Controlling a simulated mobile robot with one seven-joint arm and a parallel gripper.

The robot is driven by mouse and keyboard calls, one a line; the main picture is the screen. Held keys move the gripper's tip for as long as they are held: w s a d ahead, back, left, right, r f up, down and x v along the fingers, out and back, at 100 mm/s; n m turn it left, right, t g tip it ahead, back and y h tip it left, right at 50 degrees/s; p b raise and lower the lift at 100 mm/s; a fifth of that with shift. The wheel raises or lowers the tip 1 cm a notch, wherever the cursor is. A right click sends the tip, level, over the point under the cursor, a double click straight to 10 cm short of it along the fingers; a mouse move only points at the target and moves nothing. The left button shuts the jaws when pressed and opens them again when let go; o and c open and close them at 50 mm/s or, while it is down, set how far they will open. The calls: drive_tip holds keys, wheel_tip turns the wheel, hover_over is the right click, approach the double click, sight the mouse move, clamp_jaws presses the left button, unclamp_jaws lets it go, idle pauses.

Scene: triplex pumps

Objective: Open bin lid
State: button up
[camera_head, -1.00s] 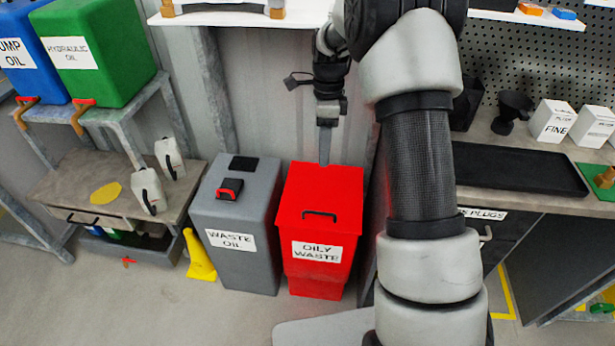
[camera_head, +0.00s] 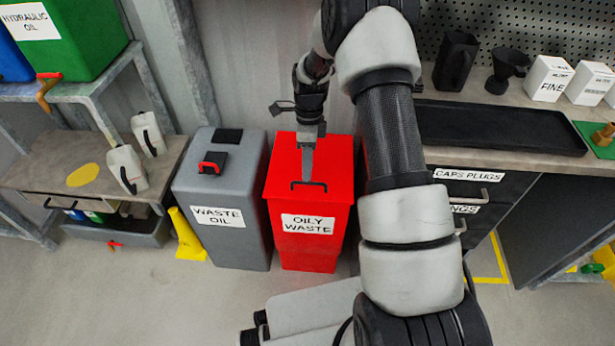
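The red bin labelled "OILY WASTE" (camera_head: 307,245) stands on the floor in the middle of the head view. Its red lid (camera_head: 335,165) lies shut on top, with a thin black handle (camera_head: 309,186) near the front edge. My gripper (camera_head: 308,178) points down over the lid, its tip close to the handle. I cannot tell whether it touches the handle. The fingers are seen edge-on, so their opening does not show.
A grey "WASTE OIL" bin (camera_head: 225,200) stands close on the left. A yellow object (camera_head: 186,236) is on the floor beside it. A workbench with a black tray (camera_head: 495,133) is on the right. Clear floor lies in front of the bins.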

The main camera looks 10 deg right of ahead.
sight(307, 189)
drive_tip(key=shift+s+a+f, duration=0.1)
drive_tip(key=shift+s+f, duration=0.05)
drive_tip(key=shift+f, duration=0.6)
drive_tip(key=shift+s+f, duration=0.1)
drive_tip(key=shift+f, duration=0.65)
drive_tip(key=shift+c, duration=0.3)
clamp_jaws()
